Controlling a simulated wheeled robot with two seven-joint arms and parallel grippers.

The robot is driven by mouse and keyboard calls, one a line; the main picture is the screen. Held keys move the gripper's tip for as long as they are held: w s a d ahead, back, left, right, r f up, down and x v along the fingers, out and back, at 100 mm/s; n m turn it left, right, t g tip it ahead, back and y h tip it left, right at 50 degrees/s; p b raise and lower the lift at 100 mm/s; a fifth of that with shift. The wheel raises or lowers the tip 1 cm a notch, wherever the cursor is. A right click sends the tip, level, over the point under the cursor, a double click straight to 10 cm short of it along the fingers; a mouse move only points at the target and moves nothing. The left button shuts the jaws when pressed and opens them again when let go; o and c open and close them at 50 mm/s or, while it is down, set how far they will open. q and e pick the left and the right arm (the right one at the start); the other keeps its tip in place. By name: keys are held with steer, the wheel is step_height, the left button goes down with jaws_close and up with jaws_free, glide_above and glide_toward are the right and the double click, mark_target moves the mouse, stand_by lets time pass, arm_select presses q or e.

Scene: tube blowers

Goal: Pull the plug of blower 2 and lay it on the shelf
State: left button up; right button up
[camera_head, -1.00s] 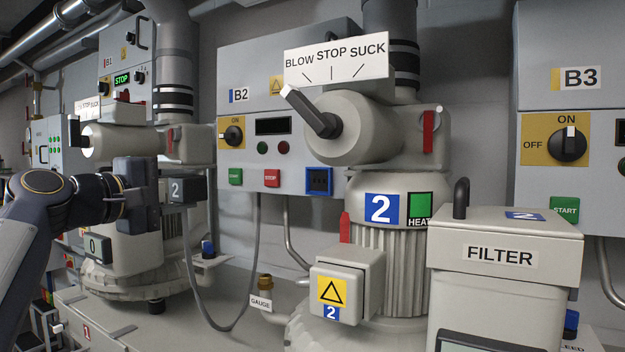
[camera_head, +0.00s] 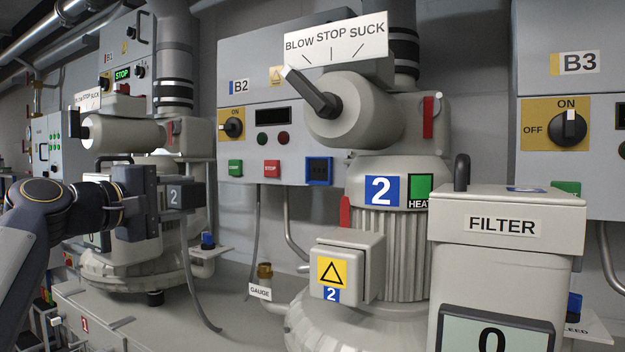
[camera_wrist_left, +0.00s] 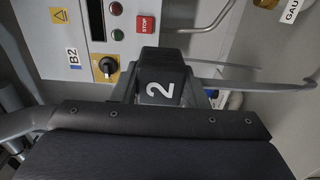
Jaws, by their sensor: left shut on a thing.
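The black plug marked 2 (camera_head: 181,195) is held in my left gripper (camera_head: 150,200), in front of blower 1 at the left. It also shows in the left wrist view (camera_wrist_left: 160,80), between the fingers. A grey cable (camera_head: 193,270) hangs from it down to the grey ledge (camera_head: 235,322). The blue-framed socket (camera_head: 319,171) on the B2 box is uncovered and apart from the plug. Blower 2 (camera_head: 405,250) stands in the middle. I cannot tell which surface is the shelf. My right gripper is not in view.
The filter box (camera_head: 505,255) stands at the front right. The gauge (camera_head: 264,272) rises from the ledge left of blower 2. Blower 1 (camera_head: 130,265) is close behind my left gripper. Some of the ledge between the blowers is clear.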

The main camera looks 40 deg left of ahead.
arm_select(q)
steer(key=shift+f+b, duration=10.3)
steer(key=shift+f, duration=2.1)
steer(key=shift+f+b, duration=1.1)
steer(key=shift+f, duration=0.35)
steer(key=shift+r, duration=0.15)
steer(key=shift+r+p, duration=2.45)
